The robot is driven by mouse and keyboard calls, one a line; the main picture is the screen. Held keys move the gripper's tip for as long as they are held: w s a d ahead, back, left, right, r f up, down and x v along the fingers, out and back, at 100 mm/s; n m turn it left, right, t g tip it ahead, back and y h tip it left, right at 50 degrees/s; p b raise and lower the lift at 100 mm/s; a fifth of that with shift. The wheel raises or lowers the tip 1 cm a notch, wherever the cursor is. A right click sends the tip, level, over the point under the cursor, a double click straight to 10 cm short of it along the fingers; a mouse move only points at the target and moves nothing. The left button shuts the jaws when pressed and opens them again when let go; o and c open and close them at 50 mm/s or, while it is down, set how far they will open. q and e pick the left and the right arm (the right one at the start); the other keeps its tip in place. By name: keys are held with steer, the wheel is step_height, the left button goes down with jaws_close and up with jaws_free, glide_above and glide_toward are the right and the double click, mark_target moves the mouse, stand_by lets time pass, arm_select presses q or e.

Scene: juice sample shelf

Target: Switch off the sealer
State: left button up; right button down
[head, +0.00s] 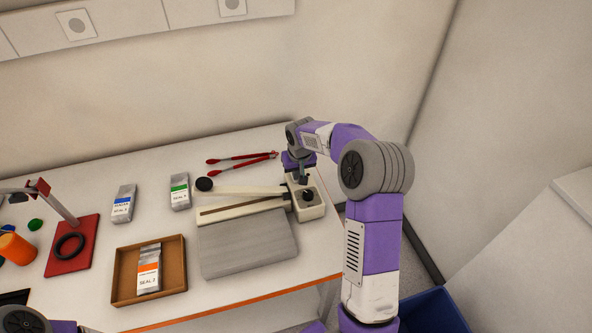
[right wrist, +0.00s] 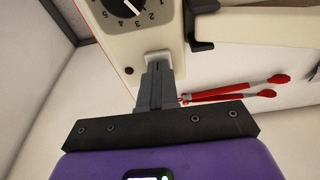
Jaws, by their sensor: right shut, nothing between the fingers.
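The sealer (head: 311,205) is a cream box with a long bar and a raised lever, at the right end of the table. In the right wrist view its cream housing (right wrist: 113,34) shows a black numbered dial (right wrist: 127,4) and a small dark red spot (right wrist: 129,70). My right gripper (head: 303,180) is over the sealer's far side; in the right wrist view (right wrist: 157,62) its fingers are shut and empty, tips at the housing edge below the dial. They hide what lies behind them, and I cannot tell if they touch. My left gripper is out of view.
A grey plate (head: 248,243) lies before the sealer, with red tongs (head: 240,158) behind it. A brown tray (head: 121,278) holds an orange-labelled pouch (head: 148,268). A red stand (head: 84,256) is further left.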

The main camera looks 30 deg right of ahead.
steer(key=v, duration=0.1)
steer(key=p+v, duration=0.2)
steer(key=v, duration=0.1)
steer(key=shift+w+d+r, duration=0.1)
steer(key=shift+w+r, duration=0.05)
steer(key=shift+w, duration=0.15)
steer(key=s+v, duration=0.1)
steer(key=v, duration=0.8)
steer(key=shift+a+r, duration=0.15)
steer(key=shift+a, duration=0.15)
steer(key=shift+s, duration=0.1)
steer(key=p, duration=0.1)
steer(key=w+t+p, duration=0.1)
steer(key=p, duration=0.1)
steer(key=shift+w+d+r, duration=0.1)
steer(key=shift+d+r, duration=0.15)
steer(key=shift+d, duration=0.05)
steer(key=shift+f, duration=0.1)
steer(key=x, duration=1.4)
steer(key=shift+d, duration=0.1)
